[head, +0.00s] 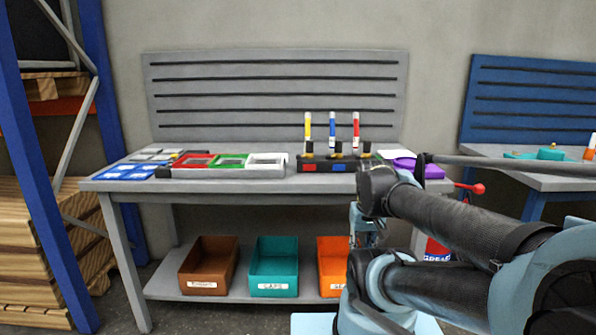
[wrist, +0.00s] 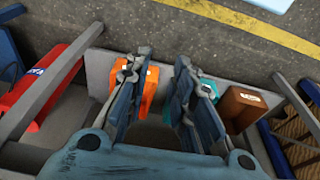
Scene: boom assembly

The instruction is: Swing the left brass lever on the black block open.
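The black block (head: 337,164) stands on the grey workbench, right of centre in the head view, with red and blue patches on its front. Upright sticks with yellow, blue and red rise at it. Small brass-and-black pieces show along its top; the left brass lever (head: 309,148) is below the yellow stick, too small to tell its exact angle. My gripper (wrist: 161,63) is open and empty in the wrist view, fingers apart, pointing down over the lower shelf. It is away from the block, which the wrist view does not show.
A row of red, green and white frames (head: 230,161) lies left of the block, and a purple item (head: 405,165) right of it. Brown (head: 208,265), teal (head: 274,266) and orange (head: 332,265) bins stand on the shelf below. A red-handled thing (head: 474,188) is near the bench's right end.

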